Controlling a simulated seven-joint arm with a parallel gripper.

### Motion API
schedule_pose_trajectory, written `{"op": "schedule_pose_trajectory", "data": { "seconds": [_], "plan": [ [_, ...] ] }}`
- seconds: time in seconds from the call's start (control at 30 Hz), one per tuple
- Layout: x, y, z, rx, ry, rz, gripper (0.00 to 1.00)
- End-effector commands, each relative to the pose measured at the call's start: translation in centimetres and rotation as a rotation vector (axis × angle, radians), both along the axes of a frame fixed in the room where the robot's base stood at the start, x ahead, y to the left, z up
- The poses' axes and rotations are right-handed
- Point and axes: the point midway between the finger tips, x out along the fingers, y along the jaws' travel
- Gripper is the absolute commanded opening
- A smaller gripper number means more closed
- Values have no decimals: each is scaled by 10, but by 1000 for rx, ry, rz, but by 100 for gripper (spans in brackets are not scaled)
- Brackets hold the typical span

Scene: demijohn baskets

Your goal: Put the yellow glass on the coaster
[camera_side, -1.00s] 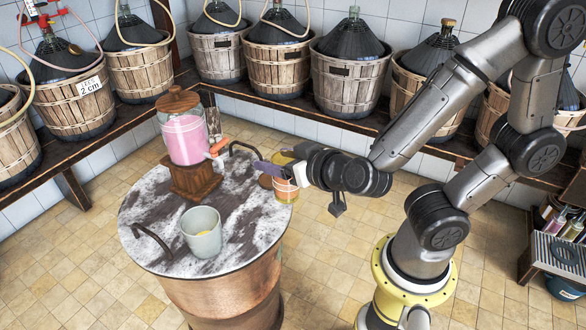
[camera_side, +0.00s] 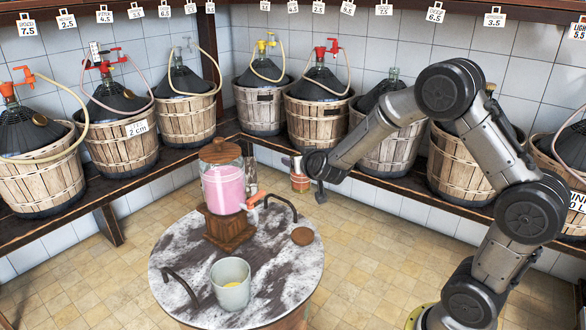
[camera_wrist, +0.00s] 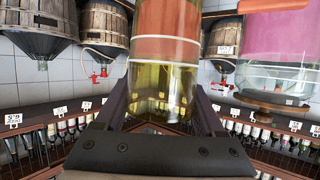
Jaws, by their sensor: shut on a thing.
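The yellow glass (camera_side: 300,181) is held up in the side view, partly hidden by my gripper (camera_side: 294,163). In the wrist view the yellow glass (camera_wrist: 164,88) stands between my two dark fingers, showing clear yellow, a white band and an orange part. My gripper is shut on it. The coaster (camera_side: 302,236) is a small brown disc lying bare near the right edge of the round marble-topped table (camera_side: 285,262). The glass appears above the coaster in the side picture; its exact distance from it is unclear.
Dark curved handles rise at the table's left and back right. Basketed demijohns (camera_side: 318,110) line the wall shelf behind.

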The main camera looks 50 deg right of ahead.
Motion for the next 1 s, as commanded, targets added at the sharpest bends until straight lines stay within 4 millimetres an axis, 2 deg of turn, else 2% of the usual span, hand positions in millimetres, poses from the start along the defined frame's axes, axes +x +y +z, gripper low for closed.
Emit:
{"op": "schedule_pose_trajectory", "data": {
  "seconds": [0.2,0.43,0.8,1.0],
  "plan": [
    [5,-24,-6,-4,6,-24,0],
    [4,-21,-35,-4,7,-20,0],
    [5,-21,-101,-4,7,-20,0],
    [5,-21,-113,-4,2,-20,0]
  ]
}}
